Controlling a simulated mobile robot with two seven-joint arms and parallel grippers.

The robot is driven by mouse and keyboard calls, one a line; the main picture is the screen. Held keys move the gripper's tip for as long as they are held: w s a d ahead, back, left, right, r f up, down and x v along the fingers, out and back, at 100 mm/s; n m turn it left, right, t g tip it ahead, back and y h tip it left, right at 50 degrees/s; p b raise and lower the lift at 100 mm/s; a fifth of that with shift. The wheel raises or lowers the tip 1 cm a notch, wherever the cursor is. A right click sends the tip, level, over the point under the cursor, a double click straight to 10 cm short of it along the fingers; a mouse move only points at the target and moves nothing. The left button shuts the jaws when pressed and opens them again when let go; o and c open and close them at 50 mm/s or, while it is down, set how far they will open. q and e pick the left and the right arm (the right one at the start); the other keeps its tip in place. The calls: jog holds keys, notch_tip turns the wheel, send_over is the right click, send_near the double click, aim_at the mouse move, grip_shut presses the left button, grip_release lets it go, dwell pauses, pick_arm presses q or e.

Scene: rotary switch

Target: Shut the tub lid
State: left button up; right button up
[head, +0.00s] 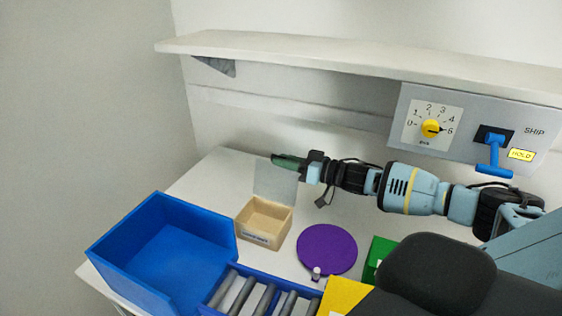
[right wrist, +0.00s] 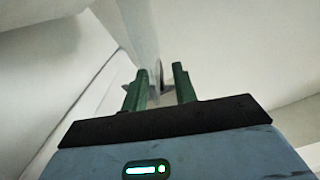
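The tub (head: 262,226) is a small tan open box with a label on its front, standing on the table. Its pale grey lid (head: 274,184) stands upright at the tub's back edge, so the tub is open. My right gripper (head: 287,161) reaches in from the right, its green fingertips at the lid's top edge. In the right wrist view the two green fingers (right wrist: 159,88) are apart, with a pale panel, likely the lid (right wrist: 140,40), ahead of and between them. I cannot tell whether they touch it. My left gripper is not in view.
A large blue bin (head: 165,250) stands left of the tub, with a blue roller tray (head: 262,290) in front. A purple disc (head: 327,250) and a green box (head: 378,252) lie to the right. A shelf (head: 350,57) and a switch panel (head: 470,128) are on the wall above.

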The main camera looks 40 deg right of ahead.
jog(key=shift+s, duration=0.1)
jog(key=shift+c, duration=0.6)
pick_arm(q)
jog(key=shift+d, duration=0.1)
pick_arm(e)
grip_shut()
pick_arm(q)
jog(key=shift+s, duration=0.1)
pick_arm(e)
jog(key=shift+s+a+r+n, duration=0.15)
jog(key=shift+a+r+n, duration=0.1)
jog(key=shift+n, duration=0.05)
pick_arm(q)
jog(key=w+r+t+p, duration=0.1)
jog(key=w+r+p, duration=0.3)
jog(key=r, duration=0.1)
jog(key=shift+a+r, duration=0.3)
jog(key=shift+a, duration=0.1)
pick_arm(e)
jog(key=s+a+n, duration=0.3)
jog(key=a+n, duration=0.3)
jog(key=shift+n, duration=0.3)
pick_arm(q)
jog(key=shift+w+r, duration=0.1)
pick_arm(e)
jog(key=shift+s+f, duration=0.1)
jog(key=shift+f, duration=0.05)
